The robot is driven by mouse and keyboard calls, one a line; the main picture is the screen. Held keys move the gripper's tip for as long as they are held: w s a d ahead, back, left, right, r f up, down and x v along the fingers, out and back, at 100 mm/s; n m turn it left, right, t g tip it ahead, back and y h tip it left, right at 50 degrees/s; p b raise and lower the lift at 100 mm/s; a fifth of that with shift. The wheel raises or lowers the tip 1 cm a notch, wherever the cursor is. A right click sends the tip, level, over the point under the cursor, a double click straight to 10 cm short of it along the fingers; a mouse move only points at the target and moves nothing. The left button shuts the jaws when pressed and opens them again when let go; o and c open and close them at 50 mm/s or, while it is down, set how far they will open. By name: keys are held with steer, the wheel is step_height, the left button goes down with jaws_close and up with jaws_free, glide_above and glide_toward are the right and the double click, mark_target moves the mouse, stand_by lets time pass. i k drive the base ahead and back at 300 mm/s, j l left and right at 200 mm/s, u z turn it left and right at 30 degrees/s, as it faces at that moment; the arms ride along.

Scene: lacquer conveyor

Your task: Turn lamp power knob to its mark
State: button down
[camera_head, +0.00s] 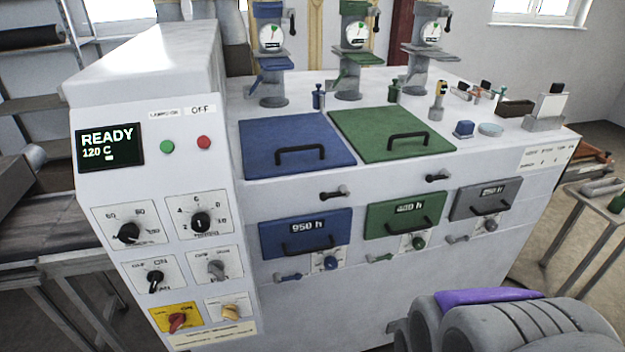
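The white control panel has a dial plate with a black knob (129,233) marked 60, 80 and a higher number. This looks like the lamp power knob, but its caption is too small to read. The way its pointer faces and any target mark are unclear. To its right is a second black knob (201,221) on a scale with 4, 6 and 8. Grey rounded parts with a purple panel, apparently my arm, show at bottom right, well apart from the knobs. No gripper fingers can be made out.
Below are a black OFF/ON switch (154,280), a grey switch (216,269), a red switch (177,320) and a yellowish switch (230,311). The screen (109,147) reads READY 120 C.

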mark_target(129, 233)
steer(key=k+j, duration=0.2)
steer(key=u, duration=1.45)
